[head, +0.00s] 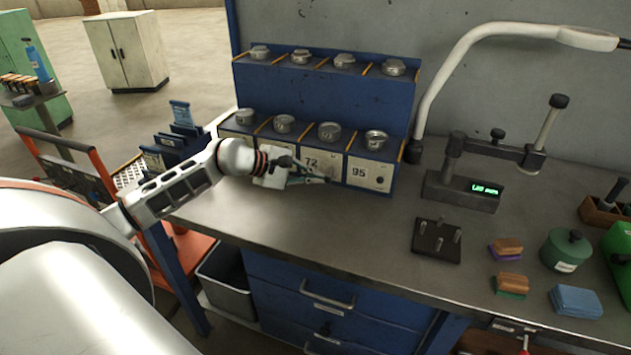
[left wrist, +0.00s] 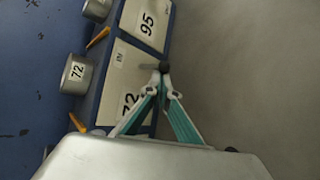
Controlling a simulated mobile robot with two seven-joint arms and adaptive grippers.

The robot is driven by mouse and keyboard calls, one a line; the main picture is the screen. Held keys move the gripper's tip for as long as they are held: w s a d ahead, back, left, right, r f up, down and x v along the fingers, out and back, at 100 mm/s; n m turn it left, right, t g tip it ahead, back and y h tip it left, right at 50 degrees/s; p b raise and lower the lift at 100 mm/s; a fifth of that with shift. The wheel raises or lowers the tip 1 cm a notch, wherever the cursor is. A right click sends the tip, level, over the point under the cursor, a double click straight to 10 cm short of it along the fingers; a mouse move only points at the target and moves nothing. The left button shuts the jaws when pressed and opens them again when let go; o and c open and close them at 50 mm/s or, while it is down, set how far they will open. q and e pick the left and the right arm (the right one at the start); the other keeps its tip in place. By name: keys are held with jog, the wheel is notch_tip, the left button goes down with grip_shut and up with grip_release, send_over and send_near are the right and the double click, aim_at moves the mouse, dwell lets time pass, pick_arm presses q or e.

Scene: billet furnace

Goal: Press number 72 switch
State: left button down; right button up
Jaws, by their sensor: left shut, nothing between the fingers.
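The number 72 panel (head: 312,163) is on the lower front of a blue rack, left of the number 95 panel (head: 362,174). In the left wrist view the 72 panel (left wrist: 122,75) appears turned on its side, with its number partly covered by my gripper. A small round black switch (left wrist: 164,66) shows at that panel's corner. My left gripper (head: 327,180) is shut and empty in front of the 72 panel. In the left wrist view its fingertips (left wrist: 161,74) overlap the switch's edge; I cannot tell if they touch. In the head view the gripper hides this switch. My right gripper is not in view.
The blue rack (head: 325,92) holds metal cups on two levels. The 95 panel has its own black switch (head: 380,181). A gauge stand (head: 461,190) and a black pegged plate (head: 436,240) stand to the right. The bench top (head: 330,225) before the rack is clear.

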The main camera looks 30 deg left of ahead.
pick_arm(q)
jog(key=shift+r+g, duration=0.4)
jog(key=shift+r, duration=0.05)
jog(key=shift+r+n+g, duration=0.15)
jog(key=shift+n+g, duration=0.15)
jog(key=shift+n, duration=0.1)
jog(key=r+n+g+p, duration=0.1)
jog(key=g, duration=0.1)
jog(key=shift+r+g, duration=0.1)
jog(key=shift+g, duration=0.2)
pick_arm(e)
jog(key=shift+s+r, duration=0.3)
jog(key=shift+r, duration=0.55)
pick_arm(q)
jog(key=shift+s+r+p, duration=0.1)
jog(key=shift+r+p, duration=0.55)
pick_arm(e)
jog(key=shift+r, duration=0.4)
pick_arm(q)
jog(key=shift+r, duration=0.15)
